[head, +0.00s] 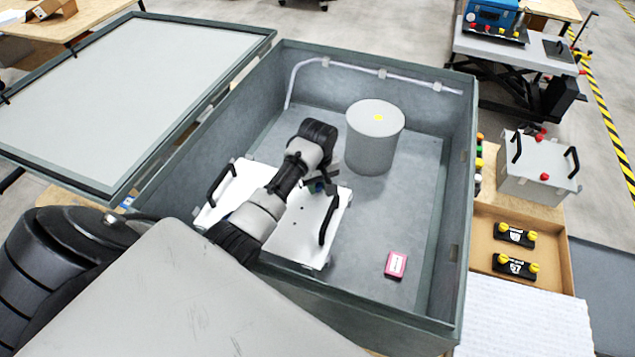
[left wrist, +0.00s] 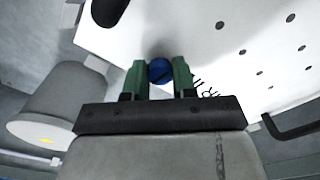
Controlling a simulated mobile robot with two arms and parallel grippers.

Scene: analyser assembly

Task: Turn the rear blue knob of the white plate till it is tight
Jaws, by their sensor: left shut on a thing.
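The white plate (head: 303,235) lies inside the large grey case, with a black handle at each side. It also shows in the left wrist view (left wrist: 225,45), with several small holes. The rear blue knob (left wrist: 160,71) sits at the plate's edge, between the green fingers of my left gripper (left wrist: 159,78), which is shut on it. In the head view the left gripper (head: 321,184) is over the plate's far part, and the arm hides much of the plate and nearly all of the knob. My right gripper is in neither view.
A grey cylinder (head: 372,145) with a yellow dot stands just beyond the gripper. A pink box (head: 395,264) lies on the case floor to the right. The case walls (head: 459,190) surround the arm. A cardboard tray (head: 485,215) holds black parts with yellow knobs outside.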

